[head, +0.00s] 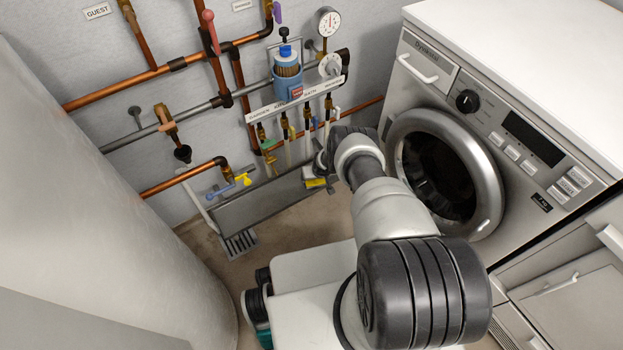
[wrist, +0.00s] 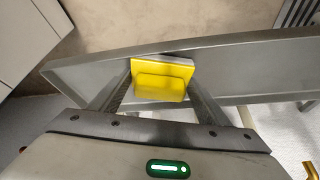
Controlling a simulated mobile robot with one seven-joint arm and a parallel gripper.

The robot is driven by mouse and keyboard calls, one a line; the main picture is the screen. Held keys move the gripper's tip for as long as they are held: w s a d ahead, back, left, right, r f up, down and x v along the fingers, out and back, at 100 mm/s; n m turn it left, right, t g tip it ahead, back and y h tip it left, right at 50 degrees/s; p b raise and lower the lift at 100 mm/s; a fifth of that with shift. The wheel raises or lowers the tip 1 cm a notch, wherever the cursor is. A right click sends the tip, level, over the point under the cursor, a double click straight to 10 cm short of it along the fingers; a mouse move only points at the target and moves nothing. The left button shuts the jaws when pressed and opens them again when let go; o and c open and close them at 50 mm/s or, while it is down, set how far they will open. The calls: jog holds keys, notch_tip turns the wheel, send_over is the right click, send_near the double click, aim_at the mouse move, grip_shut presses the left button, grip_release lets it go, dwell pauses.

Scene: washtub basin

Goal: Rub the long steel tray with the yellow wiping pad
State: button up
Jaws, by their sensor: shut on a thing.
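The long steel tray (head: 262,201) is a shallow grey trough along the wall below the pipes. It spans most of the wrist view (wrist: 240,75), with a raised rim. The yellow wiping pad (wrist: 160,80) is between the two fingers of my gripper (wrist: 160,95), which is shut on it. The pad is over the tray, a little left of the tray's middle in the wrist view. I cannot tell whether its underside touches the tray. In the head view the pad (head: 316,183) shows as a small yellow patch at the tray's right end, and my arm hides part of the gripper.
Copper pipes (head: 150,76) and valves run along the wall above the tray. A washing machine (head: 440,165) stands close on the right, a large pale cylinder on the left.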

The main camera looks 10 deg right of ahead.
jog(key=shift+w+d, duration=0.25)
jog(key=shift+d, duration=0.6)
jog(key=shift+w+d, duration=0.3)
jog(key=shift+d, duration=0.5)
jog(key=shift+w+d, duration=0.25)
jog(key=shift+d, duration=0.6)
jog(key=shift+a, duration=0.15)
jog(key=shift+s+a+p, duration=0.3)
jog(key=shift+s+a, duration=0.25)
jog(key=shift+a, duration=1.1)
jog(key=shift+s+a+p, duration=0.35)
jog(key=shift+s+a, duration=0.2)
jog(key=shift+a, duration=1.05)
jog(key=shift+s+a+p, duration=0.3)
jog(key=shift+s+a, duration=0.25)
jog(key=shift+a, duration=1.1)
jog(key=shift+r, duration=0.1)
jog(key=shift+r+p, duration=2.35)
jog(key=shift+r, duration=0.55)
jog(key=shift+r, duration=0.1)
